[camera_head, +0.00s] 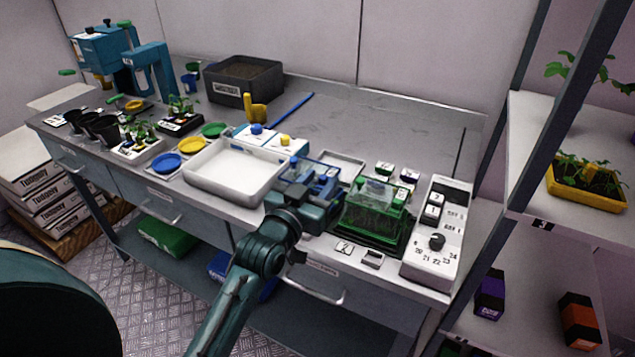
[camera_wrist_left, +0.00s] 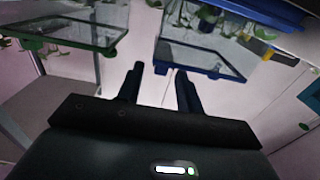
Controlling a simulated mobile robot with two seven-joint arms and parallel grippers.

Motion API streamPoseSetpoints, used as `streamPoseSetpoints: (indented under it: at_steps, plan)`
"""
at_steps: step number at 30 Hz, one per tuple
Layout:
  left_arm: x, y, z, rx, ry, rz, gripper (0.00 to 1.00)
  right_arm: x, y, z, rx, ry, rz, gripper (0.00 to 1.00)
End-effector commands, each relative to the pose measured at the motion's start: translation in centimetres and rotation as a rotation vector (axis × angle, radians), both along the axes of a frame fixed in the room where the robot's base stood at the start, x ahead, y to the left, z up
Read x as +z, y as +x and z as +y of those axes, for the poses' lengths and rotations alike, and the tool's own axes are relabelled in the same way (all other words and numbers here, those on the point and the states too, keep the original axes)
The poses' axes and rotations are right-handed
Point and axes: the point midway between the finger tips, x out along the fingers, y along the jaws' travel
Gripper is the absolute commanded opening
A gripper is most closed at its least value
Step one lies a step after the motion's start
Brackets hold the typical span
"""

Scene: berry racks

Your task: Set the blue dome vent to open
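The blue dome (camera_head: 327,164) stands near the front of the bench, partly hidden behind my left gripper (camera_head: 318,187). In the left wrist view a clear dome with a blue rim (camera_wrist_left: 200,62) is at upper right, ahead of the fingers. I cannot make out the vent's setting. My left gripper (camera_wrist_left: 158,84) also shows in the wrist view, its two dark fingers apart with a gap between them and nothing clearly held. I cannot tell whether they touch the dome. My right gripper is not in view.
A green dome (camera_head: 372,228) stands right of the gripper; its green rim (camera_wrist_left: 65,43) shows in the wrist view. A white control box (camera_head: 428,262) is farther right, a white tray (camera_head: 215,185) to the left.

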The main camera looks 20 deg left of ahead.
Motion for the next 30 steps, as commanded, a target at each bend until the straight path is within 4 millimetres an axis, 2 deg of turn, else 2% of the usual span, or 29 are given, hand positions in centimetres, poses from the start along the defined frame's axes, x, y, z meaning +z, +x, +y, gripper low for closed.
streamPoseSetpoints:
  at_steps: [3,16,27,30]
  plan:
    - [-0.01,-0.02,0.0,0.0,0.0,0.0,0.35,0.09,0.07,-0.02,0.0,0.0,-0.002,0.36]
    - [-0.02,-0.05,0.01,0.0,0.0,0.0,0.0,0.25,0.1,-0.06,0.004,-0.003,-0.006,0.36]
    - [-0.03,-0.04,0.01,0.0,0.0,0.0,0.0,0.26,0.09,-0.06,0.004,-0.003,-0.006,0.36]
    - [0.01,0.7,-0.05,0.0,0.0,0.0,0.0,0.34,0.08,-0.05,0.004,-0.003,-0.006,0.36]
